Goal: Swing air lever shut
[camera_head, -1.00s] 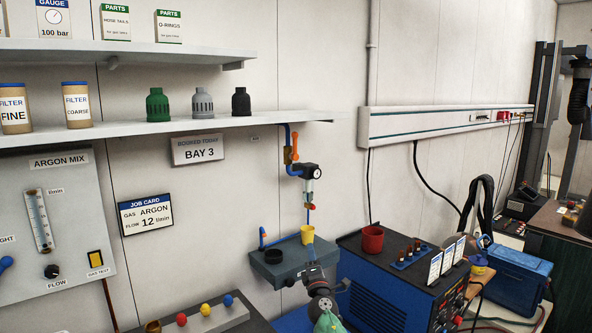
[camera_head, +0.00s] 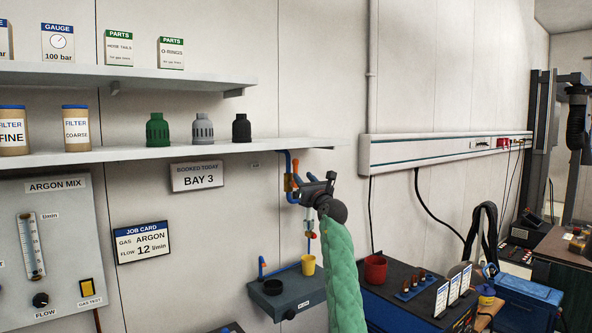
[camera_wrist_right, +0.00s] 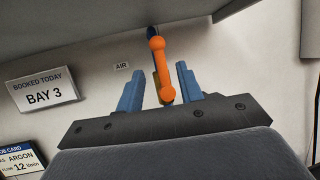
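The orange air lever (camera_head: 295,166) is on the blue pipe below the shelf, partly hidden by my right gripper (camera_head: 300,182). My right gripper's two blue fingers (camera_wrist_right: 160,84) are apart, one on each side of the lever's lower part, with gaps visible. How deep the lever sits between them I cannot tell. The brass valve body behind it is mostly hidden. My left gripper is out of view.
The shelf (camera_head: 180,155) with green, grey and black caps runs just above my right gripper. The wall left of the lever carries signs.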

